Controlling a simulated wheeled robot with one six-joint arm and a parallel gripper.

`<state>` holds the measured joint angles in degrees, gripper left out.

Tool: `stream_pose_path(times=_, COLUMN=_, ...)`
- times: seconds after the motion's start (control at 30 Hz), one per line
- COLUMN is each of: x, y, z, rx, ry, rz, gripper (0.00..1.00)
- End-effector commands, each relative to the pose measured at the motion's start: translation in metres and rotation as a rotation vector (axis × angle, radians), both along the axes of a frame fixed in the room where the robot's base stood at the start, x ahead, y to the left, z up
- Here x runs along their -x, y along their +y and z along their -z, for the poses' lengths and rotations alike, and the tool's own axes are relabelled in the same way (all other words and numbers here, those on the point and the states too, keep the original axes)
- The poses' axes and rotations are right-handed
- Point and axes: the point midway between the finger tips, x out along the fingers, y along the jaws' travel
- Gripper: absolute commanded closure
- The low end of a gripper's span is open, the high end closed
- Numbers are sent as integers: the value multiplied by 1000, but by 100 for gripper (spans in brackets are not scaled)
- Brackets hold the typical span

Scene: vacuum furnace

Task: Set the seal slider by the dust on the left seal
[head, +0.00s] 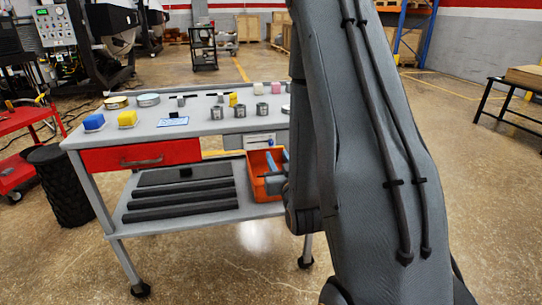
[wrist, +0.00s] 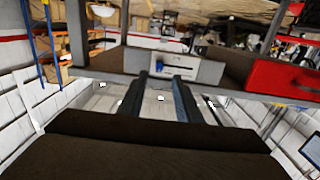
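A small white panel (head: 260,139) with a slider is fixed under the table's front edge, right of the red drawer. In the wrist view the panel (wrist: 200,72) lies just beyond my fingertips, with a blue knob (wrist: 158,67) near its left end and a dark slot beside it. My gripper (wrist: 161,77) is open and empty, its two fingers apart and pointing at the panel; I see no contact. In the head view my arm hides part of the gripper. Several grey metal cylinders (head: 240,111) and round lidded discs (head: 148,100) stand on the tabletop. I cannot tell which is the left seal, nor see dust.
An orange bin (head: 257,164) and dark bars (head: 180,200) are on the lower shelf. The red drawer (head: 140,155) is shut. A black bin (head: 58,185) stands at the left. Floor before the table is clear.

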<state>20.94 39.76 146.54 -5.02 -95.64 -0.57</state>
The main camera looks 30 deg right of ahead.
Motion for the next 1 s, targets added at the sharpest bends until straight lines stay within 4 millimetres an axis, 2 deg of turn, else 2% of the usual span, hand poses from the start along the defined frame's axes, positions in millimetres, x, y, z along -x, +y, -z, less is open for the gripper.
stream_pose_path(times=0.17, x=-14, y=-5, z=-1, rx=4, ry=-14, rz=2, gripper=69)
stream_pose_path(times=0.4, x=-50, y=-16, z=-2, rx=3, ry=-14, rz=2, gripper=69)
stream_pose_path(times=0.6, x=-70, y=-21, z=-2, rx=2, ry=-12, rz=2, gripper=69)
stream_pose_path(times=0.93, x=-74, y=-22, z=-1, rx=2, ry=-11, rz=2, gripper=69)
stream_pose_path(times=0.97, x=-74, y=-22, z=-1, rx=2, ry=-11, rz=2, gripper=70)
stream_pose_path(times=1.0, x=-74, y=-22, z=-1, rx=2, ry=-11, rz=2, gripper=77)
